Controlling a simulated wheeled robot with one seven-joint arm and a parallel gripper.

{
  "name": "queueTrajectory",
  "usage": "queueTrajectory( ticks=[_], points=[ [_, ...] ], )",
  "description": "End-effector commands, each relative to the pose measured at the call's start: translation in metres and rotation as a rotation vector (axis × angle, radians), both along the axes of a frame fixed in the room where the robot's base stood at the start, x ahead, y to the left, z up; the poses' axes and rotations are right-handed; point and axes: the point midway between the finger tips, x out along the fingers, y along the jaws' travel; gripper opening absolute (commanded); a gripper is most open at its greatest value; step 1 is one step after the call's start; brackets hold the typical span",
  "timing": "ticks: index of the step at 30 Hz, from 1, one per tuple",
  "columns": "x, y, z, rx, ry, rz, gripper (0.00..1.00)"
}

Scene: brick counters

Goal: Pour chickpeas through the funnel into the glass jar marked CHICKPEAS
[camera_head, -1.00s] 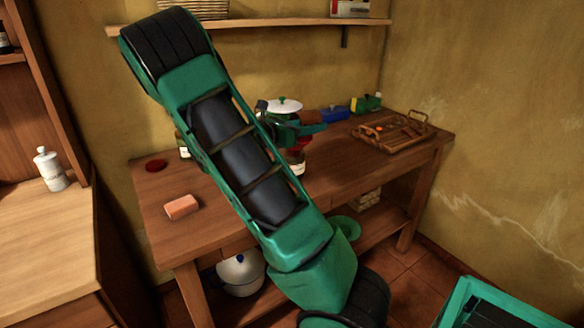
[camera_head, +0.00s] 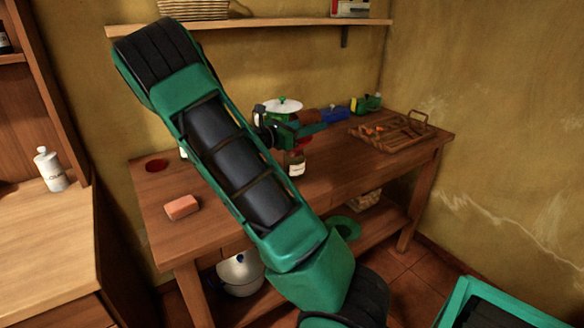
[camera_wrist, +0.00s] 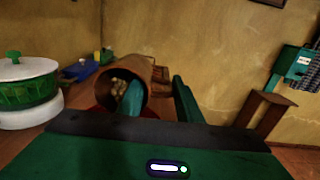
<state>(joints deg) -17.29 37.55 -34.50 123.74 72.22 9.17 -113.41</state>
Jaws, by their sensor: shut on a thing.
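My gripper (camera_wrist: 160,100) is shut on the wall of a brown cup (camera_wrist: 110,62), with one finger inside the cup and the other outside. In the wrist view the cup lies tipped, its mouth toward the camera, with pale chickpeas (camera_wrist: 120,80) inside. A red funnel (camera_wrist: 101,112) shows partly below the cup; it also shows in the head view (camera_head: 305,143), under my gripper. A glass jar (camera_head: 295,163) with a pale label stands below the funnel on the wooden table. The label is too small to read, and my arm hides part of this area.
A white and green pot (camera_wrist: 28,85) stands close behind the gripper. A blue item (camera_head: 334,114) and a wooden tray (camera_head: 395,138) are to the right. A pink block (camera_head: 182,207) and a red disc (camera_head: 156,165) lie left. The table's front right is clear.

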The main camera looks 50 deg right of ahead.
Motion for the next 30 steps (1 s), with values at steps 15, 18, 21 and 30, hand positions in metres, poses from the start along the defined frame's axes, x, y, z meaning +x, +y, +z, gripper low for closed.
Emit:
queueTrajectory(
  ticks=[15, 18, 21, 30],
  points=[
    [0.0001, 0.0013, 0.0017, -0.034, 0.009, 0.000, 0.00],
    [0.0003, 0.0016, 0.0018, -0.040, 0.010, 0.000, 0.00],
    [0.0003, 0.0018, 0.0019, -0.047, 0.011, 0.000, 0.00],
    [0.0002, 0.0023, 0.0028, -0.066, 0.016, 0.000, 0.00]
  ],
)
